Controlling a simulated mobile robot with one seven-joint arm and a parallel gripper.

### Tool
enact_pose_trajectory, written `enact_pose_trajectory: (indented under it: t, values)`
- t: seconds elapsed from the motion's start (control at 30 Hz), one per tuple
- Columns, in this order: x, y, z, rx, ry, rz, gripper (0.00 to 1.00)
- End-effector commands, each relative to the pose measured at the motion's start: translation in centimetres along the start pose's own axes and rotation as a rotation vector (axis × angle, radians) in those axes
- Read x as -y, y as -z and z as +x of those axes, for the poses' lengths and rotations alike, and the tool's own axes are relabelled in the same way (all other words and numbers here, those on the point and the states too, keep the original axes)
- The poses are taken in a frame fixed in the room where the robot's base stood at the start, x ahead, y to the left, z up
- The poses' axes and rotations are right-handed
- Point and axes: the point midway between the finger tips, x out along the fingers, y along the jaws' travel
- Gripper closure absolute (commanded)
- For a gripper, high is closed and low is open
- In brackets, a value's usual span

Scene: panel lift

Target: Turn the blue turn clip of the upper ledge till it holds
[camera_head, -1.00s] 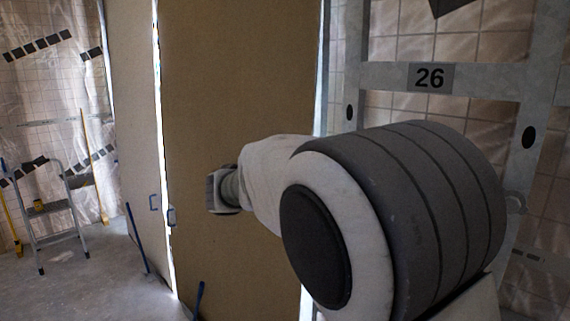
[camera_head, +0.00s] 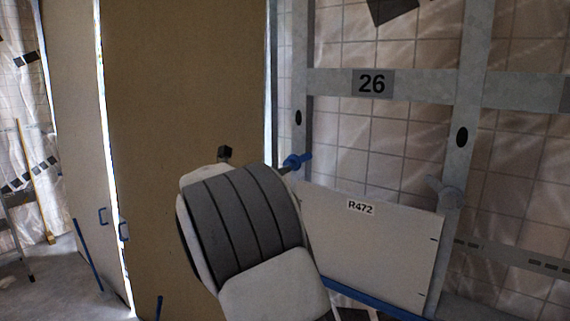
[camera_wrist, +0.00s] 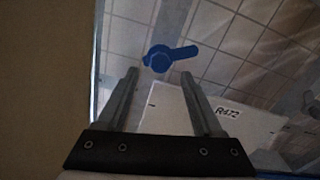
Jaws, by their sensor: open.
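The blue turn clip (camera_head: 297,161) sits on the left upright of the frame, just above the top left corner of the white panel R472 (camera_head: 375,235). In the wrist view the blue turn clip (camera_wrist: 170,57) has a round hub and a lever pointing right and slightly up. My gripper (camera_wrist: 160,75) is open, with its two fingers apart and the clip just beyond and between the tips; nothing is between the fingers. I cannot tell whether a finger touches it. In the head view my arm hides most of the gripper. The panel also shows in the wrist view (camera_wrist: 215,120).
A grey crossbar labelled 26 (camera_head: 425,84) spans the frame above. A grey clip (camera_head: 446,193) is on the right upright. A blue ledge (camera_head: 370,299) runs under the panel. A large brown board (camera_head: 185,100) stands close on the left of my arm.

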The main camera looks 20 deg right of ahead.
Motion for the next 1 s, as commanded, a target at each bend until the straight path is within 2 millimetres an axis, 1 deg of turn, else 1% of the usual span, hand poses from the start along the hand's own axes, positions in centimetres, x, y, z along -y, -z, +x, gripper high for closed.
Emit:
enact_pose_trajectory:
  t: [0.03,0.1,0.2,0.3,0.47,0.7,0.87,1.0]
  values:
    - [0.1,-0.2,1.2,0.001,0.005,0.0,0.32]
    - [0.1,-0.1,2.5,0.001,0.004,0.0,0.32]
    - [0.1,-0.1,3.9,0.0,0.003,0.0,0.32]
    - [0.1,-0.1,4.9,0.0,0.002,0.001,0.32]
    - [0.0,0.0,5.5,0.0,0.001,0.001,0.32]
    - [0.0,0.0,5.6,0.0,0.001,0.001,0.32]
    - [0.0,0.0,5.5,0.0,0.0,0.001,0.61]
    - [0.0,0.0,5.5,0.0,0.0,0.001,0.86]
